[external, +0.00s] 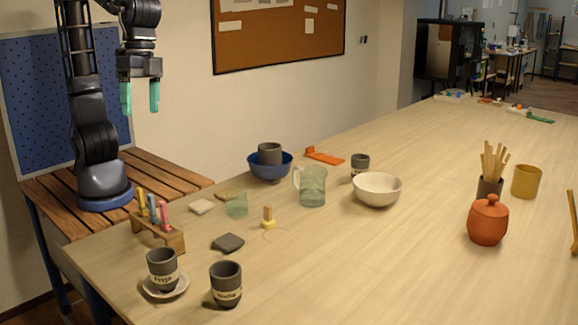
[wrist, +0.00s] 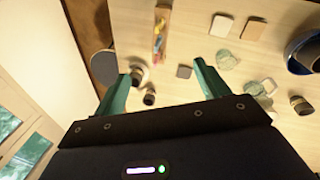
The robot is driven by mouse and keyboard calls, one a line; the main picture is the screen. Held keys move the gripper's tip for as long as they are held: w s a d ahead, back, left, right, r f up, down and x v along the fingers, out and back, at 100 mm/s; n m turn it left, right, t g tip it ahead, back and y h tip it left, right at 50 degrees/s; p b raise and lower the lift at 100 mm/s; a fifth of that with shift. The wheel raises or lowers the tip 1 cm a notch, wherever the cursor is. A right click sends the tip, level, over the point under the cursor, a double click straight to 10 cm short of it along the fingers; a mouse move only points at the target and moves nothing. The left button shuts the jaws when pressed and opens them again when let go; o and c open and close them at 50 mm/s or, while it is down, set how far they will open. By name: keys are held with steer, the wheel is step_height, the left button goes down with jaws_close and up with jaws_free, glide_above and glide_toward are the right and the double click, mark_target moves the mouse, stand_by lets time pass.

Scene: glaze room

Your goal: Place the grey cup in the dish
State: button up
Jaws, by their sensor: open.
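Several dark grey cups are in the external view. One stands upright on a small pale saucer-like dish (external: 181,290) at the front left; that cup (external: 163,269) has a lettered label. A second labelled grey cup (external: 226,284) stands on the table just right of it. A third grey cup (external: 269,153) sits in a blue bowl (external: 284,171). A fourth, smaller grey cup (external: 360,162) stands behind a cream bowl (external: 377,190). Which cup and dish are meant cannot be told. My gripper (external: 140,106) is open, empty and high above the wooden side bench. Its green fingers show in the wrist view (wrist: 162,68).
A glass pitcher (external: 312,187), a small glass (external: 237,206), a rack of coloured sticks (external: 158,231) and a dark square tile (external: 228,243) stand among the cups. An orange lidded jar (external: 488,222) is at the right. The table's front middle is clear.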

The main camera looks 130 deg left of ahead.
steer(key=s+a+f+m+t+y, duration=0.1)
steer(key=s+a+m, duration=0.1)
steer(key=s, duration=0.7)
steer(key=s+a+f+m+t, duration=0.1)
steer(key=s+a+f+t, duration=0.1)
steer(key=s, duration=0.7)
steer(key=shift+s+m+y, duration=0.4)
